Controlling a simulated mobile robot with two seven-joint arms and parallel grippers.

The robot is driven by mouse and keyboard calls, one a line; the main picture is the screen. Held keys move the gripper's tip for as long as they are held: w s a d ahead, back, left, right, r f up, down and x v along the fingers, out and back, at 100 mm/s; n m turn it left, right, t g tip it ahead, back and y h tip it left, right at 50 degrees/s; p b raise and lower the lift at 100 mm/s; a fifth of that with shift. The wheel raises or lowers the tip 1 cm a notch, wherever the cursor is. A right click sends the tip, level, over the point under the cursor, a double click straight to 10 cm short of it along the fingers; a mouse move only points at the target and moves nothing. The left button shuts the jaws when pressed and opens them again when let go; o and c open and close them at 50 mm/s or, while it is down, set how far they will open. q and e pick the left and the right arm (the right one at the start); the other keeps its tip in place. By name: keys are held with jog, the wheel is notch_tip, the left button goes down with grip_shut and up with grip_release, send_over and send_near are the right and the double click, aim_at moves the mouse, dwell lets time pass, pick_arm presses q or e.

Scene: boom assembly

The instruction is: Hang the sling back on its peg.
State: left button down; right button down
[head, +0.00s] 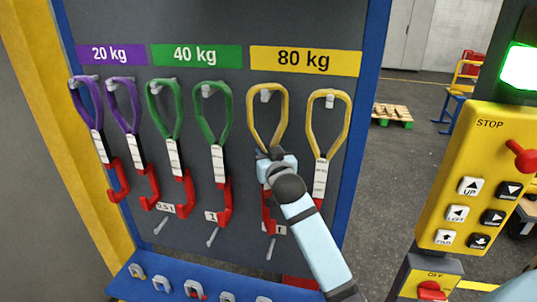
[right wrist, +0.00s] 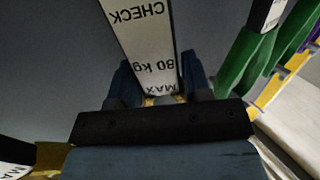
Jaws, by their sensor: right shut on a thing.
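Two yellow slings with white tags and red hooks are under the 80 kg label (head: 303,61). My right gripper (head: 277,160) is shut on the left yellow sling (head: 252,112) just below its loop. The loop frames its peg (head: 266,96); I cannot tell whether it rests on it. In the right wrist view the fingers stand either side of the sling's white "MAX 80 kg" tag (right wrist: 145,45). My arm hides part of the strap and hook. The right yellow sling (head: 346,125) hangs on its peg (head: 330,101). My left gripper is not in view.
Green slings (head: 198,125) and purple slings (head: 99,110) hang close by on the left. A blue ledge (head: 125,285) with several metal fittings runs below the board. A yellow control box (head: 455,180) stands at the right, with open floor (head: 390,160) between.

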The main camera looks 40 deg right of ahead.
jog(key=shift+r, duration=0.1)
dwell(0.3)
jog(key=shift+c, duration=2.4)
grip_release()
jog(key=b+v, duration=0.3)
jog(key=v, duration=1.1)
jog(key=s+a+f+n+g+y+p, duration=0.1)
jog(key=a+f+n+y, duration=0.2)
jog(key=f, duration=0.6)
jog(key=s+a+f+n+g+y, duration=0.1)
jog(key=a+f+y, duration=0.1)
jog(key=a+f, duration=0.5)
jog(key=s+a+f+n+g+y, duration=0.1)
jog(key=s+a+f+g+y, duration=0.1)
jog(key=s+f, duration=0.6)
jog(key=s+a+f+n+g+y, duration=0.1)
jog(key=s+a+f+g+y, duration=0.1)
jog(key=s+a+f, duration=0.2)
jog(key=s+f, duration=0.3)
jog(key=f, duration=0.5)
jog(key=shift+s+f+n+p, duration=0.35)
jog(key=shift+s+n, duration=0.05)
